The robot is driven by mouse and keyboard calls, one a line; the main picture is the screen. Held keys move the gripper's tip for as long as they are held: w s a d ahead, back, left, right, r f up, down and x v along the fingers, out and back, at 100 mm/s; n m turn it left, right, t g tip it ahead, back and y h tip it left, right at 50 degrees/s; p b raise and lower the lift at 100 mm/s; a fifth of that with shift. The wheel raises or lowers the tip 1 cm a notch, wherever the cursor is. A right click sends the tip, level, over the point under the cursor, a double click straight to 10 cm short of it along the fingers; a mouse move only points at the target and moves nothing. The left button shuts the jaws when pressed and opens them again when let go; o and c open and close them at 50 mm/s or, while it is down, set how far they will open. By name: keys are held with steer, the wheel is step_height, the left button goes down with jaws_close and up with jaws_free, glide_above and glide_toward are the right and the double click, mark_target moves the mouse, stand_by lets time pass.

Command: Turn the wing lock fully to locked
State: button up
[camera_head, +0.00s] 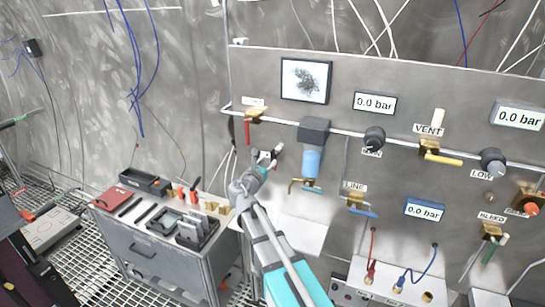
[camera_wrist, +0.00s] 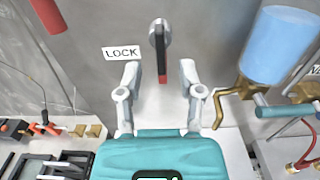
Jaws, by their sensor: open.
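The wing lock (camera_wrist: 161,48) is on the grey panel in the wrist view, beside a white LOCK label (camera_wrist: 121,53). It has a round grey hub and a narrow dark wing with a red lower part, pointing almost straight down in the picture. My gripper (camera_wrist: 159,72) is open, one finger on each side of the wing, with visible gaps on both sides. Contact is not seen. In the head view my gripper (camera_head: 269,154) is close to the panel and largely hides the lock.
A blue-bowled filter (camera_head: 311,163) with a brass drain sits just right of my gripper. A red-handled valve (camera_head: 247,130) is above left. A grey cabinet (camera_head: 165,262) with tools stands at lower left. More valves and gauges line the panel to the right.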

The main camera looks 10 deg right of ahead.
mark_target(273, 155)
steer(key=shift+x, duration=2.6)
jaws_close()
